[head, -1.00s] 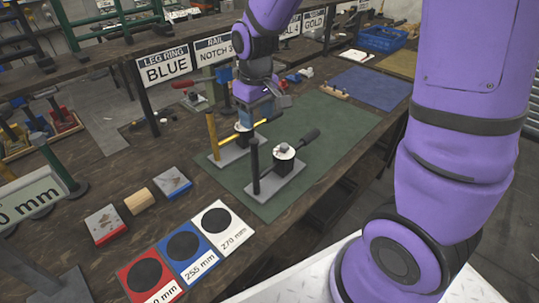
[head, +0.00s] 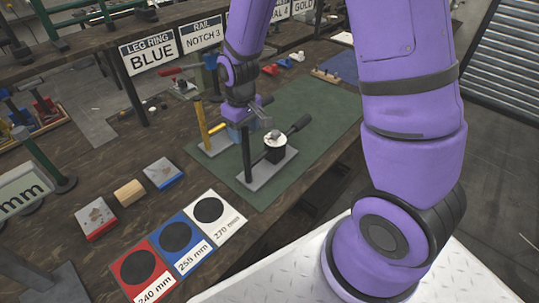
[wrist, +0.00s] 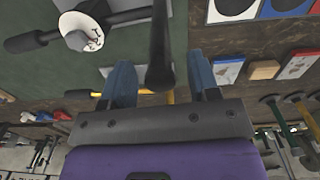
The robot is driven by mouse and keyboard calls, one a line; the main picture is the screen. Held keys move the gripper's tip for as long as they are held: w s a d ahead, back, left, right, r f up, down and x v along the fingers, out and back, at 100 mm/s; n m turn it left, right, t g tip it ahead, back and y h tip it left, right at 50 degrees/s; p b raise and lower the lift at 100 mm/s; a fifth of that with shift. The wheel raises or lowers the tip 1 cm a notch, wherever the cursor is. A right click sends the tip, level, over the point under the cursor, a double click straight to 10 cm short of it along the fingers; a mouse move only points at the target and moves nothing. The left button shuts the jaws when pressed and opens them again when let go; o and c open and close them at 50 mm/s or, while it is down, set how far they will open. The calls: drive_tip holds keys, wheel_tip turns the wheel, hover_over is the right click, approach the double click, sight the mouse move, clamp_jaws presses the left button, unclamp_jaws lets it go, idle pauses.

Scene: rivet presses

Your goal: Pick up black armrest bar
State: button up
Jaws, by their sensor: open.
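The black armrest bar (head: 246,158) stands upright at the left end of a grey base plate (head: 268,170) on the green mat. A white round piece (head: 274,141) with a black handle (head: 299,124) is mounted beside it. My gripper (head: 258,119) is close to the bar's top, partly hidden by my own wrist in the head view. In the wrist view the bar (wrist: 160,50) runs down the middle, its rounded end reaching between the two blue fingers of my open gripper (wrist: 161,78). A gap shows on each side of the bar.
A yellow upright bar (head: 202,126) on another base stands just behind; it also shows in the wrist view (wrist: 170,97). Red, blue and white length cards (head: 178,238) and small blocks (head: 130,192) lie at the left. The green mat (head: 312,97) is clear toward the back right.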

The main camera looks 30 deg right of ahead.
drive_tip(key=shift+f, duration=1.1)
drive_tip(key=shift+c, duration=0.4)
clamp_jaws()
drive_tip(key=shift+r, duration=0.1)
